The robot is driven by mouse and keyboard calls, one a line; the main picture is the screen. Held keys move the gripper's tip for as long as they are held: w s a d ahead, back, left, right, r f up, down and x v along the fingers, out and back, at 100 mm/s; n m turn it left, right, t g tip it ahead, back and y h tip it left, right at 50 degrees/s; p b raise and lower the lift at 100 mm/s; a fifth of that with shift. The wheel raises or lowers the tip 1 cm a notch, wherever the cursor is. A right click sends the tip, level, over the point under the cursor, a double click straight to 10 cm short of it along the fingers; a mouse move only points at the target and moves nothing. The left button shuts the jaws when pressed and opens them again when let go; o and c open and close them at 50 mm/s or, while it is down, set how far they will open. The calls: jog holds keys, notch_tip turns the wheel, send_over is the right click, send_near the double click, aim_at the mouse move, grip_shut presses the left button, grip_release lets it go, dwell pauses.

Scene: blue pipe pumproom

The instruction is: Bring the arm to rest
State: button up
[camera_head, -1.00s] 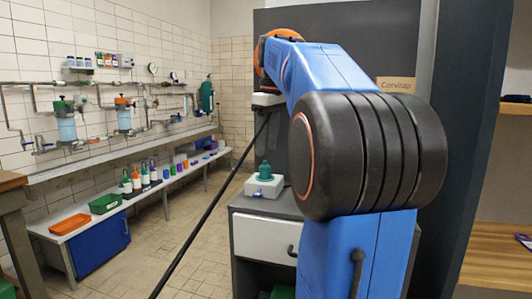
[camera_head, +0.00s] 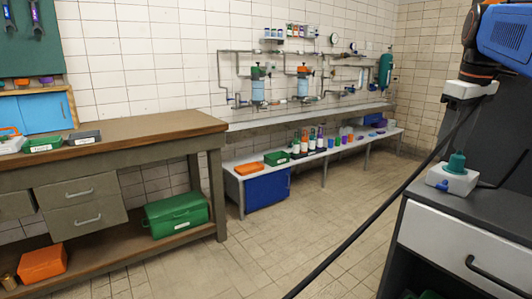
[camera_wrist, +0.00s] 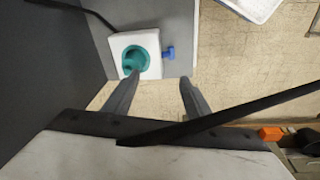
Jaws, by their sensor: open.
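My gripper (camera_wrist: 160,80) shows in the wrist view with its two fingers apart and nothing between them. It points down over the grey cabinet's edge and the tiled floor. In the head view my blue arm (camera_head: 510,35) is at the upper right, mostly cut off by the frame. Its white wrist part hangs above the grey cabinet (camera_head: 410,255). A white block with a teal fitting (camera_head: 455,165) stands on that cabinet, below the wrist. The block (camera_wrist: 117,45) also shows in the wrist view, near the left finger. I cannot tell how far above it the finger is.
A black cable (camera_head: 380,215) runs slanting across the head view. A wooden workbench (camera_head: 130,130) with drawers stands at the left. A low bench (camera_head: 225,180) with bottles and trays runs along the pipe wall. The tiled floor between them is clear.

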jog(key=s+a+f+m+t, duration=0.1)
jog(key=s+a+f, duration=0.4)
jog(key=f, duration=0.5)
jog(key=s+a+f+m+t, duration=0.1)
jog(key=s+a+f, duration=0.5)
jog(key=a+f, duration=0.2)
jog(key=s+a+f+m, duration=0.1)
jog(key=s+a+f, duration=0.5)
jog(key=f, duration=0.5)
jog(key=shift+a+f+t, duration=0.35)
jog(key=shift+a+t, duration=0.05)
jog(key=shift+a, duration=0.45)
